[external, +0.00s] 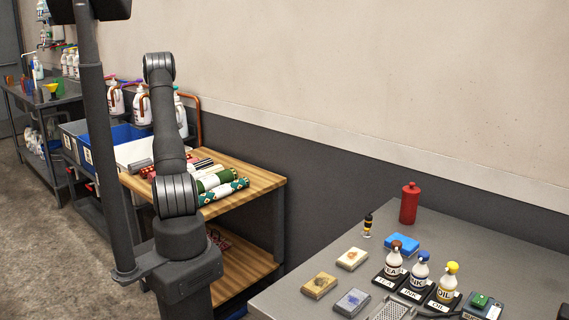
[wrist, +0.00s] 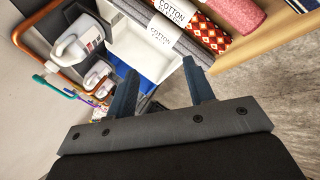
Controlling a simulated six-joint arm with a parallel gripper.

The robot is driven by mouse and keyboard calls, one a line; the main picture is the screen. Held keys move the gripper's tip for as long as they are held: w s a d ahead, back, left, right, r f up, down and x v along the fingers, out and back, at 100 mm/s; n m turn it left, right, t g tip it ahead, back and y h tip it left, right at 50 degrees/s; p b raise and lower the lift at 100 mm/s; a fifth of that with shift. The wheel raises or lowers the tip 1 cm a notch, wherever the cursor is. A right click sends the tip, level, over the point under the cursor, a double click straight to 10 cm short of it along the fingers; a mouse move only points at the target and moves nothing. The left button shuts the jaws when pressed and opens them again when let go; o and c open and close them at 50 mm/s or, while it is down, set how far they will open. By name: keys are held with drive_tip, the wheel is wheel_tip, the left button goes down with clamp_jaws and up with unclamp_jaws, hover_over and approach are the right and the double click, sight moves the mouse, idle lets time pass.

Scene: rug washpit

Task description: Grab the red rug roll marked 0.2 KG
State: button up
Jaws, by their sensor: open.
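Several rug rolls lie on the wooden cart top (external: 255,180). In the wrist view, a red roll with a white diamond pattern (wrist: 205,28) lies beside grey rolls with white COTTON labels (wrist: 172,35). A plain pinkish-red roll (wrist: 243,13) lies to its right. No 0.2 KG mark is readable on either. In the external view, green-and-white patterned rolls (external: 225,188) lie near the cart's right side, and my arm partly hides the rolls behind it. My gripper (wrist: 159,67) is open and empty, its fingers pointing toward the bins and rolls, apart from them.
White and blue bins (external: 128,133) adjoin the cart, with white jugs (external: 141,108) behind them and an orange-brown rail (external: 196,120). At right, a grey table (external: 450,235) holds bottles, sponges and a red bottle (external: 410,203). Open floor (wrist: 270,75) shows beyond the cart edge.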

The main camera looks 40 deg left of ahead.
drive_tip(key=w+a+r+n+g+h, duration=0.2)
drive_tip(key=w+a+n+h, duration=0.15)
drive_tip(key=n, duration=0.65)
drive_tip(key=x, duration=0.5)
drive_tip(key=s+d+x, duration=0.1)
drive_tip(key=x, duration=0.9)
drive_tip(key=shift+s+d+f, duration=0.1)
drive_tip(key=shift+s+f, duration=0.2)
drive_tip(key=shift+f, duration=0.3)
drive_tip(key=shift+w+x, duration=0.15)
drive_tip(key=shift+x, duration=1.4)
drive_tip(key=shift+w+x, duration=0.2)
drive_tip(key=shift+x, duration=1.4)
drive_tip(key=c, duration=0.6)
drive_tip(key=shift+r, duration=0.1)
drive_tip(key=shift+c, duration=1.2)
